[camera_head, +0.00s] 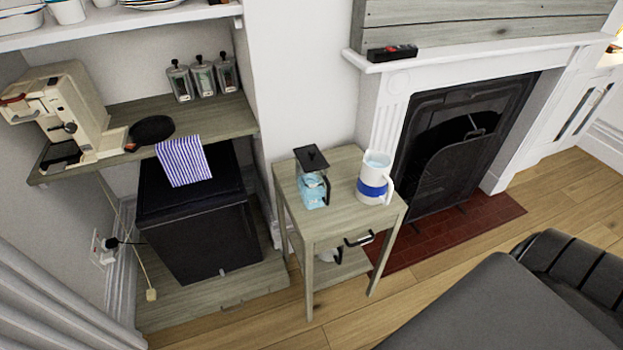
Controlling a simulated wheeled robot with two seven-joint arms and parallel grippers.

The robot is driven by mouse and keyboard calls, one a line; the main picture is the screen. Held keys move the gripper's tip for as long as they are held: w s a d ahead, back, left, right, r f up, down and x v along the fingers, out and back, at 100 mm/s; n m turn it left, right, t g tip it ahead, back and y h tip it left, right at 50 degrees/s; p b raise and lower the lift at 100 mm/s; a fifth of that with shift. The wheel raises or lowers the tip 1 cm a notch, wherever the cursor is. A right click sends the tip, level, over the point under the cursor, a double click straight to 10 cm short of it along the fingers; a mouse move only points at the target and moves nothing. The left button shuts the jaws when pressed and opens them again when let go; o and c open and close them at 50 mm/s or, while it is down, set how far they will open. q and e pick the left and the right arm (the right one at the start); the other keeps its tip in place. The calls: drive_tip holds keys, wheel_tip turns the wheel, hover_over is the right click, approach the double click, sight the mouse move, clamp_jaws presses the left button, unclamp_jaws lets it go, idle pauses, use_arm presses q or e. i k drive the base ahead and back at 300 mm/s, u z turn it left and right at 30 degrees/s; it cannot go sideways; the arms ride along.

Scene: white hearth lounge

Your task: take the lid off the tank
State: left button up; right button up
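A clear tank (312,192) with blue contents and a dark handle on its right side stands on a small grey wooden side table (343,221). A dark, square lid (311,158) with a small knob is on top of the tank. I cannot tell how tightly it sits. A white jug (376,172) with a blue band and a white handle stands to the right of the tank, apart from it. Neither of my grippers is in view.
The white fireplace (466,150) is right of the table, with a black item (392,53) on its mantel. Left are a black cabinet (205,235) and a shelf with a coffee machine (72,112). A dark grey seat (490,310) is at front right.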

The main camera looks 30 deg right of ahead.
sight(311, 153)
drive_tip(key=z, duration=0.55)
drive_tip(key=k, duration=1.3)
drive_tip(key=z, duration=0.15)
drive_tip(key=i, duration=0.4)
drive_tip(key=u, duration=0.85)
drive_tip(key=i, duration=0.75)
drive_tip(key=z, duration=0.4)
drive_tip(key=i, duration=0.95)
drive_tip(key=z, duration=0.8)
